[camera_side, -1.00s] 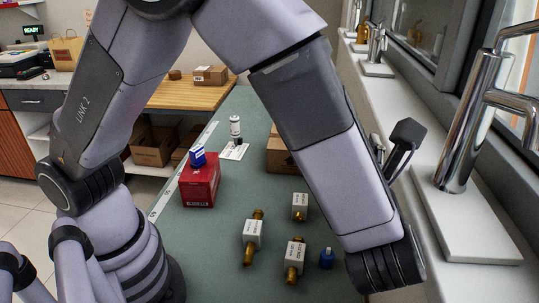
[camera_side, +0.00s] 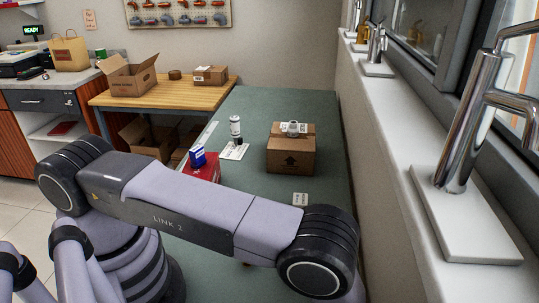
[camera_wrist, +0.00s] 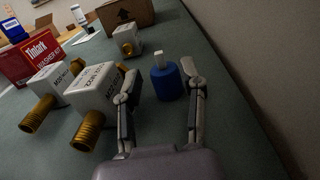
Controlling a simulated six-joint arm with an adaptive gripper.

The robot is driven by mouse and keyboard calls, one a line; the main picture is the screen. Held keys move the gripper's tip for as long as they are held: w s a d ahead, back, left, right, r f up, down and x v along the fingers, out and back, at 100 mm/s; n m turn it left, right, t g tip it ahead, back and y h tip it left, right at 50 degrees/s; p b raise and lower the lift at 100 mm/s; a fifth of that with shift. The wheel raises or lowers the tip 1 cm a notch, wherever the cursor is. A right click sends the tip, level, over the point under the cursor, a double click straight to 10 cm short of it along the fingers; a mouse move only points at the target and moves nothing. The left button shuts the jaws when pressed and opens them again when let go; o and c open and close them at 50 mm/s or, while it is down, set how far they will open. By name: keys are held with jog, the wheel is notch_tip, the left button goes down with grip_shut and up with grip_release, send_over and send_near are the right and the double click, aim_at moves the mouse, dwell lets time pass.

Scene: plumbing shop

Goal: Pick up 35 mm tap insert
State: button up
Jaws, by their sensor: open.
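A blue cylinder with a white stem on top (camera_wrist: 167,82), which looks like the 35 mm tap insert, stands upright on the green bench top in the wrist view. My gripper (camera_wrist: 160,72) is open, and in the picture its two fingers lie on either side of the insert. I cannot tell how far the fingertips are from it in depth. Nothing is held. In the side view my arm hides the insert and the gripper.
White-labelled blocks with brass threaded ends (camera_wrist: 95,90) stand left of the insert, one (camera_wrist: 127,38) farther back. A red box (camera_wrist: 30,58) is at far left. A cardboard box (camera_side: 290,155) stands behind. The wall lies right; the bench (camera_wrist: 235,110) right of the insert is clear.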

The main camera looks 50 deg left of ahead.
jog(key=x, duration=0.4)
jog(key=shift+w+a, duration=0.15)
jog(key=shift+a, duration=0.05)
grip_shut()
